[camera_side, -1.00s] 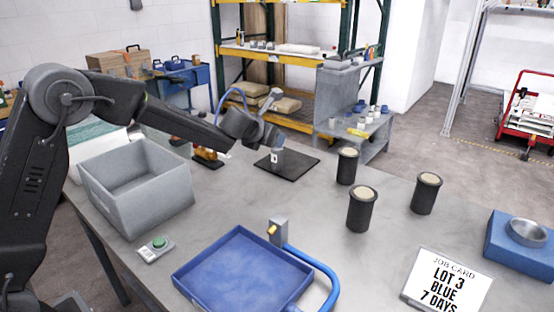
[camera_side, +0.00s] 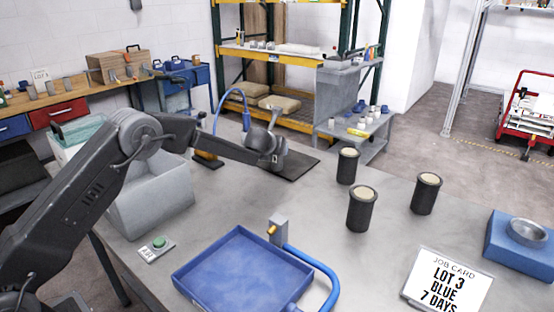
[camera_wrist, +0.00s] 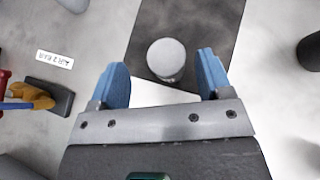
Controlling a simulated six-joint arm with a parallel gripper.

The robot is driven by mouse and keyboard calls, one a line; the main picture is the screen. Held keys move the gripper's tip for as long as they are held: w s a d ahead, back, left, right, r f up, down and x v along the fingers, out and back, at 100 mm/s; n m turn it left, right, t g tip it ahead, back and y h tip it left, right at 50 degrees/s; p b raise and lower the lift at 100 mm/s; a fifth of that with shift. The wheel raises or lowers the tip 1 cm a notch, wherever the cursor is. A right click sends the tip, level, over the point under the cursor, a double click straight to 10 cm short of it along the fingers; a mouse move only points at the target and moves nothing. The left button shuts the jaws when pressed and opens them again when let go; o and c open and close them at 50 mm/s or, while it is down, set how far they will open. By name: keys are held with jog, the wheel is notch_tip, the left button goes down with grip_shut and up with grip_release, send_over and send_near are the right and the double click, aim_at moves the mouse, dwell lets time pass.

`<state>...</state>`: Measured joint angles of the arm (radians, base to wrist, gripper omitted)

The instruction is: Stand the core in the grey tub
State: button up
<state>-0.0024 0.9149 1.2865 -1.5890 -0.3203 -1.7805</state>
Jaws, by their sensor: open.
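The core (camera_wrist: 166,60) is a pale grey cylinder seen from above in the wrist view, on a dark mat (camera_wrist: 205,25). My gripper (camera_wrist: 163,66) is open, with one blue finger on each side of the core in that view; I cannot tell whether either touches it. In the side view my gripper (camera_side: 274,160) is over the near left part of the dark mat (camera_side: 300,166), and it hides the core. The grey tub (camera_side: 160,208) is an open box on the left of the table, partly covered by my arm.
Three black cylinders with beige tops (camera_side: 361,208) stand right of the mat. A blue tray (camera_side: 240,275), a blue hose (camera_side: 325,275), a green button box (camera_side: 158,245) and a job card (camera_side: 447,280) are nearer. A yellow-and-blue fitting (camera_wrist: 35,98) is left of my gripper.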

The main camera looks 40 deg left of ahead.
jog(key=x, duration=0.3)
jog(key=shift+w+d, duration=0.15)
jog(key=shift+d, duration=0.2)
jog(key=shift+x, duration=0.8)
jog(key=shift+r, duration=0.1)
jog(key=c, duration=1.2)
